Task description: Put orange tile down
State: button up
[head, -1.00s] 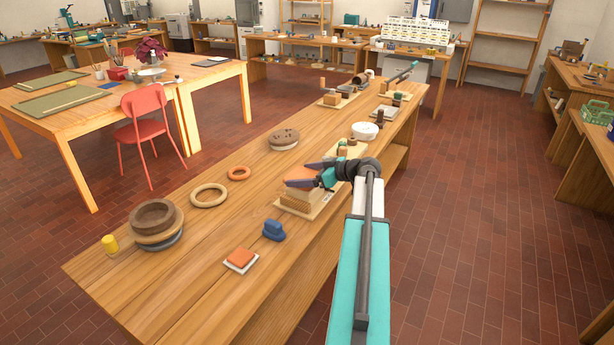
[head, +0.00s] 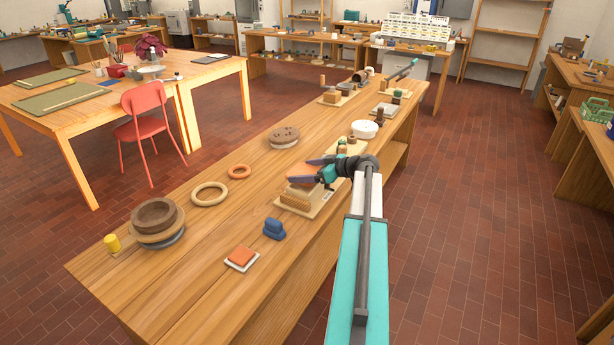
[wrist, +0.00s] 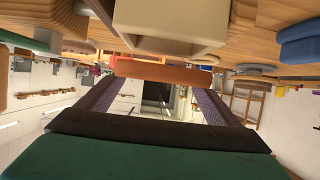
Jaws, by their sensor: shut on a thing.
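My gripper (head: 306,171) is over the block stack (head: 299,196) on the long wooden bench. Its fingers are set apart and shut on the orange tile, which shows edge-on between them in the wrist view (wrist: 163,72). In the head view the held tile is hardly visible. A pale square block (wrist: 170,25) is close to the tile in the wrist view, where the scene appears upside down. I cannot tell whether the tile touches anything beneath it. Another orange tile (head: 241,255) lies on a white tile nearer the front of the bench.
A blue block (head: 274,229) stands between the stack and the front tiles. Rings (head: 209,194) and round stacks (head: 155,215) are to the left. A white round container (head: 364,129) and more boards are behind. Bare bench (head: 190,265) lies at the front.

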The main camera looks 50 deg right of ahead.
jog(key=shift+f+p, duration=0.45)
jog(key=shift+f, duration=0.8)
jog(key=shift+f, duration=0.15)
jog(key=o, duration=1.3)
jog(key=shift+c, duration=0.2)
jog(key=shift+s+r, duration=0.1)
jog(key=shift+r, duration=0.1)
jog(key=b+v, duration=0.3)
jog(key=v, duration=0.8)
jog(key=shift+s, duration=0.4)
jog(key=shift+d, duration=0.15)
